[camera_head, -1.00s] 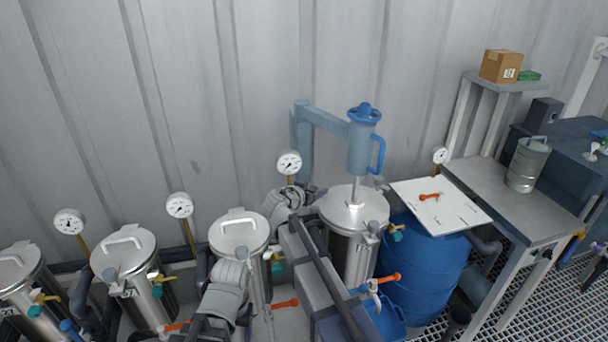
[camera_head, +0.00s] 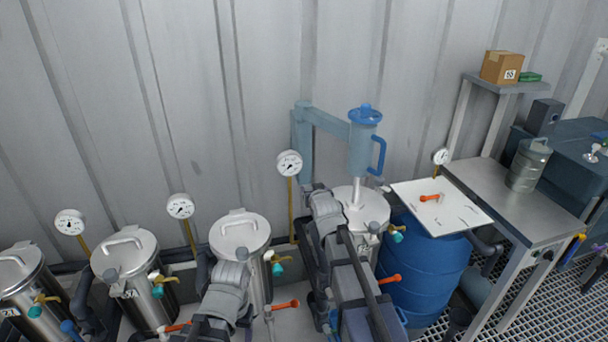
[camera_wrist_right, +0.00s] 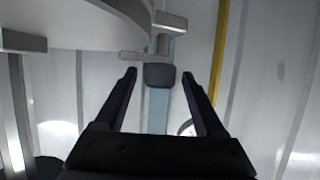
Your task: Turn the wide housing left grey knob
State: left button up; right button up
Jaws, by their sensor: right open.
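The wide housing (camera_head: 352,207) is a steel vessel with a round lid under the blue-handled hoist, right of centre in the head view. My right arm covers its left side there. In the right wrist view, which is turned upside down, a dark grey knob (camera_wrist_right: 159,76) sits on a small bracket beside the housing's rim (camera_wrist_right: 95,25). My right gripper (camera_wrist_right: 160,78) is open, one finger on each side of the knob in the picture, with gaps showing; I cannot tell the remaining depth. My left arm shows at the bottom, but its gripper is not visible.
A pressure gauge (camera_head: 289,163) on a yellow stem stands left of the housing, near my right wrist. Narrower steel vessels (camera_head: 240,230) stand to the left. A blue barrel (camera_head: 425,275) under a white board (camera_head: 470,217) and a grey table (camera_head: 530,207) are at right.

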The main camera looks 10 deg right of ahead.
jog(key=shift+d+n+y, duration=0.1)
jog(key=shift+n+y, duration=1)
jog(key=shift+y, duration=0.2)
